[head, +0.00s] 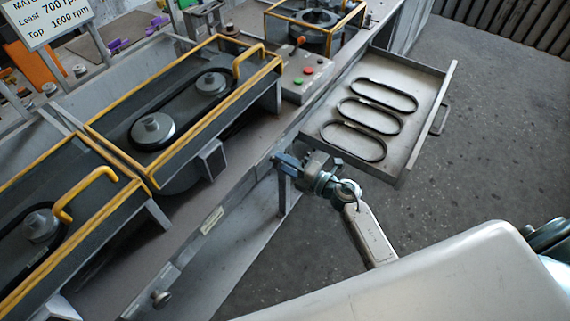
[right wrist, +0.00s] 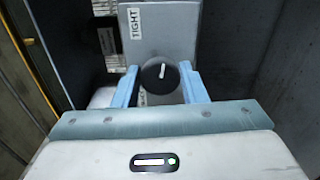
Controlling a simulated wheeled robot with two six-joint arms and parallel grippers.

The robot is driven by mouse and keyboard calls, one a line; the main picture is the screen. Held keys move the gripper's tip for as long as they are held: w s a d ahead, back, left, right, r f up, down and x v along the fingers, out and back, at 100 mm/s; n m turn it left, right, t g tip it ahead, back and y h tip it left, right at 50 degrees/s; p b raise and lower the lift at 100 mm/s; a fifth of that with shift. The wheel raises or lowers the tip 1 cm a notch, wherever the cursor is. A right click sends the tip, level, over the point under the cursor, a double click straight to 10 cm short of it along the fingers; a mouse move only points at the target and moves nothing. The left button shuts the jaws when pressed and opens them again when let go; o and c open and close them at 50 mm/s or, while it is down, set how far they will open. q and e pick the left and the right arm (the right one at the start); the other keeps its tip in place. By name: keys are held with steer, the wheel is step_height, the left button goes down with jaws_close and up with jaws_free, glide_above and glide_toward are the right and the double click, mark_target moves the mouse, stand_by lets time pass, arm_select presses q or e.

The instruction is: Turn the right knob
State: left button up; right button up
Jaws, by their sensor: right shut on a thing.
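The right knob is a round black knob (right wrist: 159,76) with a white pointer line, on a grey panel in the right wrist view. Its pointer stands nearly upright, tilted slightly right at the top. The two blue fingers of my right gripper (right wrist: 159,84) lie on either side of the knob, shut on it. In the head view my right gripper (head: 283,163) is at the front edge of the bench, and the knob is hidden behind it. My left gripper is not in view.
A label reading TIGHT (right wrist: 136,23) is above the knob. Another knob (head: 161,298) is on the bench front at the lower left. An open drawer (head: 425,105) with three belts juts out right of my gripper. Yellow-edged guards (head: 110,108) cover pulleys on the bench.

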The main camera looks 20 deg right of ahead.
steer(key=shift+f, duration=0.1)
stand_by(0.4)
steer(key=o, duration=1)
steer(key=shift+c, duration=0.2)
steer(key=b+v, duration=0.3)
steer(key=v, duration=0.8)
